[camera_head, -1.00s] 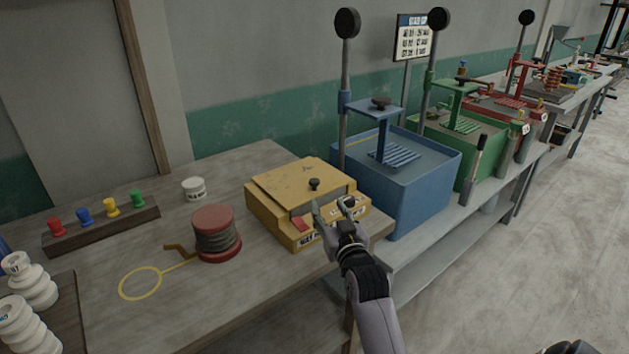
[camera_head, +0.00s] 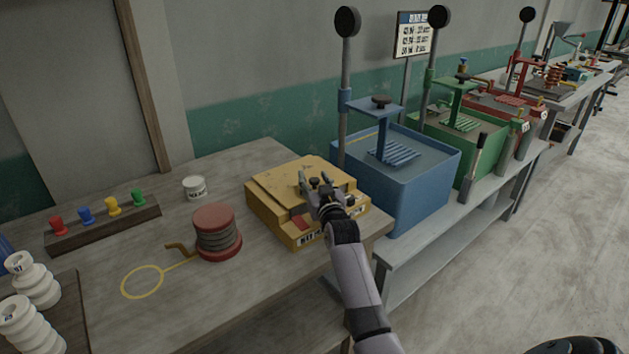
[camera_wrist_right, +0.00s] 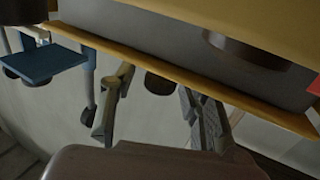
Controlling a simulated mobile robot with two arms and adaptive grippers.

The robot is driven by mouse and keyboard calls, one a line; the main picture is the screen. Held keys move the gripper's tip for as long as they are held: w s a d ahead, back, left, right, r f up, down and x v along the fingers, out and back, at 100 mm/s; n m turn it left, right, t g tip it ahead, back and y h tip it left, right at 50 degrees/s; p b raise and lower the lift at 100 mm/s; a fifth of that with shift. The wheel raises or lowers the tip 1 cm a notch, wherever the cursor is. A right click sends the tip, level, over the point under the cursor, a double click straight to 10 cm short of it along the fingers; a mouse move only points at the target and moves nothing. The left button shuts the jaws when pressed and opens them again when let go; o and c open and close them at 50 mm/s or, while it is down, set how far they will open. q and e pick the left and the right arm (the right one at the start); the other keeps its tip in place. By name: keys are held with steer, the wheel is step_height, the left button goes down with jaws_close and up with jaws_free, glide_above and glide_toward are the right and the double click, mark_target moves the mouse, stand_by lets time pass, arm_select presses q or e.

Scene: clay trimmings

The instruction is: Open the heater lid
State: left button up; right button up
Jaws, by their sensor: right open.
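The heater is a yellow box (camera_head: 272,217) near the right end of the wooden table. Its flat yellow lid (camera_head: 285,182) lies level on top, with a dark knob (camera_head: 315,182) near the front edge. A red part (camera_head: 299,223) and a label are on the front. My right gripper (camera_head: 307,181) is open, its fingers at the knob; contact cannot be told. In the right wrist view the fingers (camera_wrist_right: 160,105) are spread, with a dark round piece (camera_wrist_right: 159,84) seen between them. A yellow edge (camera_wrist_right: 180,75) crosses behind. My left gripper is not in view.
A blue tank (camera_head: 410,185) with a tall lever stands close right of the heater, then a green one (camera_head: 480,150). A red spool (camera_head: 215,232), white jar (camera_head: 194,188) and rack of coloured pegs (camera_head: 105,228) are to the left.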

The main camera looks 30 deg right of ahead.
jaws_close()
stand_by(0.4)
stand_by(0.4)
